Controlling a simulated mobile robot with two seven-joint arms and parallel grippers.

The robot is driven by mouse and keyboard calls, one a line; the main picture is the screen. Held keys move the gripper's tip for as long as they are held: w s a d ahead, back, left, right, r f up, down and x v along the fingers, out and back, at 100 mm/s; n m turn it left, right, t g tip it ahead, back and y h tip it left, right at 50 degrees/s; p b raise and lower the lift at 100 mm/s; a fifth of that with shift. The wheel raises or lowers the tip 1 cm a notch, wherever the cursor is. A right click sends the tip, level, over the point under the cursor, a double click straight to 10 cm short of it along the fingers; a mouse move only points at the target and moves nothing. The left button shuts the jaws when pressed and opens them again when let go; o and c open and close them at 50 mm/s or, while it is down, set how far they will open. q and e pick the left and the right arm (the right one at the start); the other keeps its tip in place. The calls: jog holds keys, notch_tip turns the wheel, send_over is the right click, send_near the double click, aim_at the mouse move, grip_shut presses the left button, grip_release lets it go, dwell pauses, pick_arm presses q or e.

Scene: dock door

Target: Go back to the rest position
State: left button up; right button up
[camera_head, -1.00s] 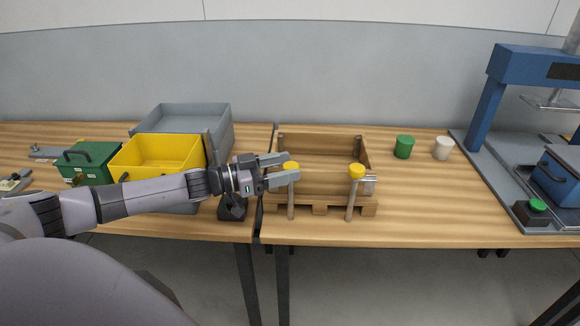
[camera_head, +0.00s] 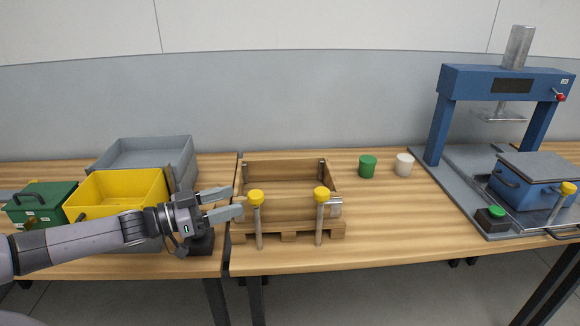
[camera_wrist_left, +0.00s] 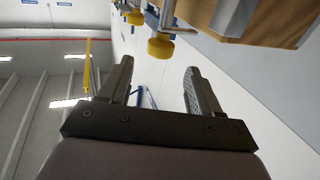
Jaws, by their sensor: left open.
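My left gripper (camera_head: 222,203) is open and empty in the head view. It is held out from the left, above the bench, with its fingertips just left of the near yellow-topped post (camera_head: 257,220) of the wooden crate (camera_head: 288,229). In the left wrist view the two fingers of my left gripper (camera_wrist_left: 158,80) are spread with nothing between them. A yellow knob (camera_wrist_left: 161,47) shows past them near the top. My right gripper is in neither view.
A yellow bin (camera_head: 118,190), a grey bin (camera_head: 145,153) and a green box (camera_head: 40,204) stand at left. A green cup (camera_head: 368,166) and a white cup (camera_head: 404,164) stand right of the crate. A blue press (camera_head: 438,130) with a blue box (camera_head: 530,190) is at right. The bench front right of the crate is clear.

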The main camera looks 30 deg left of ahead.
pick_arm(q)
jog(key=s+d+f+n+y, duration=0.1)
jog(key=s+d+f+y, duration=0.15)
jog(key=d+f, duration=0.45)
jog(key=s+d+f+n+y, duration=0.1)
jog(key=s+d+f+n, duration=0.1)
jog(key=s+d+f, duration=0.4)
jog(key=s+d+f+n+g+y, duration=0.2)
jog(key=s+d+f+g+y, duration=0.2)
jog(key=s+f, duration=0.7)
jog(key=shift+s+d+y, duration=0.45)
jog(key=shift+d+y, duration=0.1)
jog(key=shift+d, duration=0.1)
jog(key=shift+f, duration=0.1)
jog(key=shift+c, duration=0.2)
